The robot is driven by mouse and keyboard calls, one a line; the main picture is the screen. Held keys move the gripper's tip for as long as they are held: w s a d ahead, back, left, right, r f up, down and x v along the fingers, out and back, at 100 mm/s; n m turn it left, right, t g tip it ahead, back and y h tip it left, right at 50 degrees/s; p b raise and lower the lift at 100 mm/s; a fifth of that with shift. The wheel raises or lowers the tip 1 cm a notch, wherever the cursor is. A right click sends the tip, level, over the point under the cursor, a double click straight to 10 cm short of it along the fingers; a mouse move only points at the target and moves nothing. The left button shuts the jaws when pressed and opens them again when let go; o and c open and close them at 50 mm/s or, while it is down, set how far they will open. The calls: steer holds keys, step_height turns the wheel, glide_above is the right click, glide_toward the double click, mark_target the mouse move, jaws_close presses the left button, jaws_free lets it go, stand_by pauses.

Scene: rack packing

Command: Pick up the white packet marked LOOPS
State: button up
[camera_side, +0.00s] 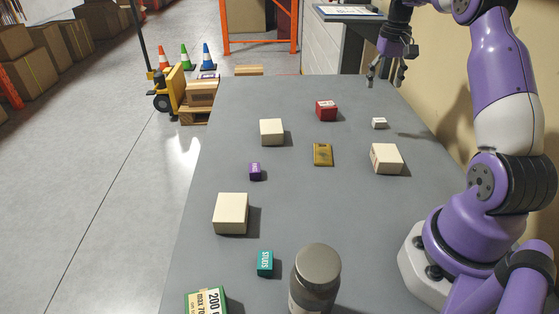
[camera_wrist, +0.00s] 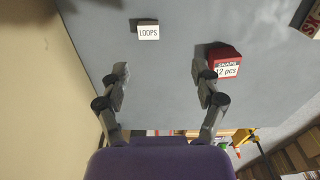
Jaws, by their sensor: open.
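The small white packet marked LOOPS (camera_wrist: 148,32) lies on the grey table in the wrist view, ahead of my fingertips and between their lines. In the side view the small white packet (camera_side: 379,123) lies near the table's far right edge. My gripper (camera_side: 386,80) is above the far end of the table, beyond the packet and apart from it. In the wrist view my gripper (camera_wrist: 160,75) has its two fingers spread wide, with nothing between them.
A red SNAPS packet (camera_side: 326,110) lies left of the white packet. Cream blocks (camera_side: 386,158) (camera_side: 272,132) (camera_side: 231,213), a yellow packet (camera_side: 323,154), a purple packet (camera_side: 254,171), a teal packet (camera_side: 265,263) and a grey cylinder (camera_side: 316,275) stand nearer. The table around the white packet is clear.

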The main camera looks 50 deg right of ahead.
mark_target(381, 122)
steer(key=f, duration=0.2)
steer(key=d+f, duration=0.1)
steer(key=f, duration=0.3)
steer(key=shift+s+d, duration=0.35)
steer(key=shift+s, duration=0.05)
step_height(381, 122, down, 6)
steer(key=shift+s+a+r, duration=0.1)
steer(key=shift+s+a, duration=0.05)
steer(key=c, duration=1.1)
